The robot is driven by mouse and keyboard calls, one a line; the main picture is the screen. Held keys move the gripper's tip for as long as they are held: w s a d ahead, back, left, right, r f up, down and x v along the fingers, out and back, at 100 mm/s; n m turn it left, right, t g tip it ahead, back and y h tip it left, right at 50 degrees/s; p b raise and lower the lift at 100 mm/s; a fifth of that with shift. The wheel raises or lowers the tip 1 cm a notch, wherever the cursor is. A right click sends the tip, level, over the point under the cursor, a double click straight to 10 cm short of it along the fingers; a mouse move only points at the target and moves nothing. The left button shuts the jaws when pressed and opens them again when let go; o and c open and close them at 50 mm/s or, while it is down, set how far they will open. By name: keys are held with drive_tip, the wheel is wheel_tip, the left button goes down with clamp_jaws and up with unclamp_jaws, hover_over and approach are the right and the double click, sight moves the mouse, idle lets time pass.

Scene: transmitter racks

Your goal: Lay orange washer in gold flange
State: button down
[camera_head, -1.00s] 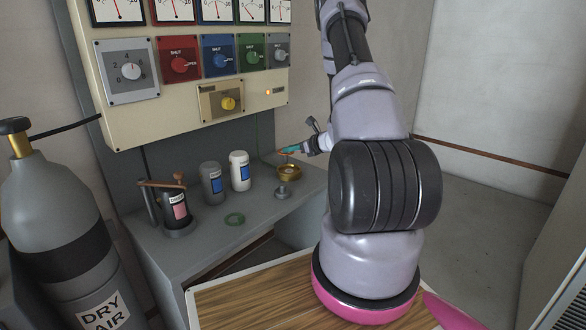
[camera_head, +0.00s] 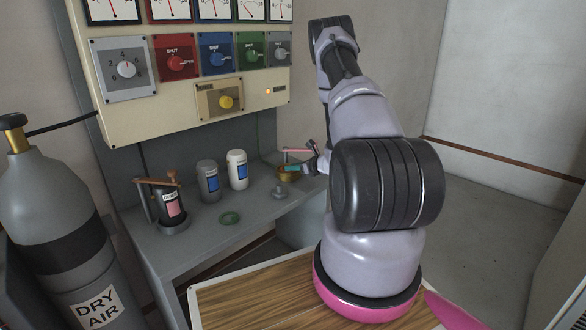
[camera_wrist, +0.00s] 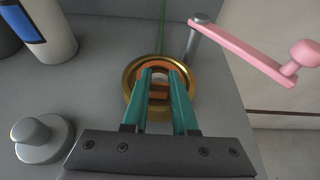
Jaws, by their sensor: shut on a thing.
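The gold flange (camera_head: 287,174) is a shallow round dish on the grey bench, and it fills the middle of the wrist view (camera_wrist: 130,90). The orange washer (camera_wrist: 157,70) shows between and beyond the fingertips, within the flange's rim as seen from above. My gripper (camera_wrist: 160,80) has teal fingers shut on the washer, reaching down over the flange. It also shows in the head view (camera_head: 294,168), low at the flange. The fingers hide part of the washer, and I cannot tell whether its underside touches the flange.
A pink lever (camera_wrist: 250,52) on a grey post stands right of the flange. A grey knobbed piece (camera_wrist: 40,138) stands left.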

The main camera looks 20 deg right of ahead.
drive_tip(key=shift+f, duration=0.2)
drive_tip(key=c, duration=0.7)
unclamp_jaws()
